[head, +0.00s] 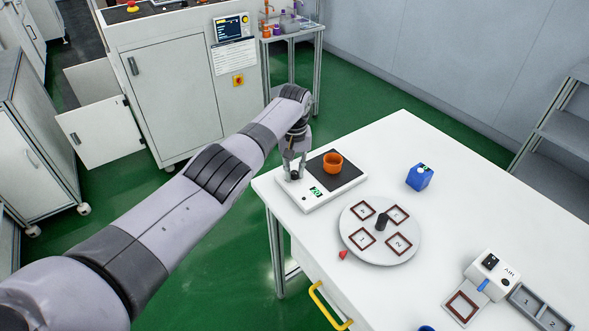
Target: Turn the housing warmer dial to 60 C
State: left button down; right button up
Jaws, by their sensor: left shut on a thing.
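The housing warmer (333,194) is a white slab near the table's left corner, with a dark plate and a small green display (317,191) whose digits are too small to read surely. An orange cup-shaped housing (333,163) stands on the dark plate. My left gripper (294,173) points down at the warmer's left end and is shut on what looks like the dark dial (294,175). The fingers hide most of the dial, so its setting cannot be read. My right gripper is out of view.
A round grey turntable (398,249) with several numbered square frames lies right of the warmer, a small red piece (343,254) beside it. A blue cube (419,177) stands behind. A white device (491,273) and grey tray (540,308) are at right.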

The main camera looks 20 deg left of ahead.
aim_at(294, 172)
pick_arm(q)
jog(key=m, duration=0.5)
jog(key=shift+m, duration=0.3)
jog(key=m, duration=0.4)
jog(key=shift+m, duration=0.3)
jog(key=m, duration=0.4)
jog(key=shift+m, duration=0.3)
jog(key=m, duration=0.4)
jog(key=shift+m, duration=0.4)
jog(key=shift+r, duration=0.1)
jog(key=c, duration=1.4)
grip_release()
jog(key=shift+c, duration=0.2)
jog(key=shift+r, duration=0.1)
notch_tip(294, 172, up, 12)
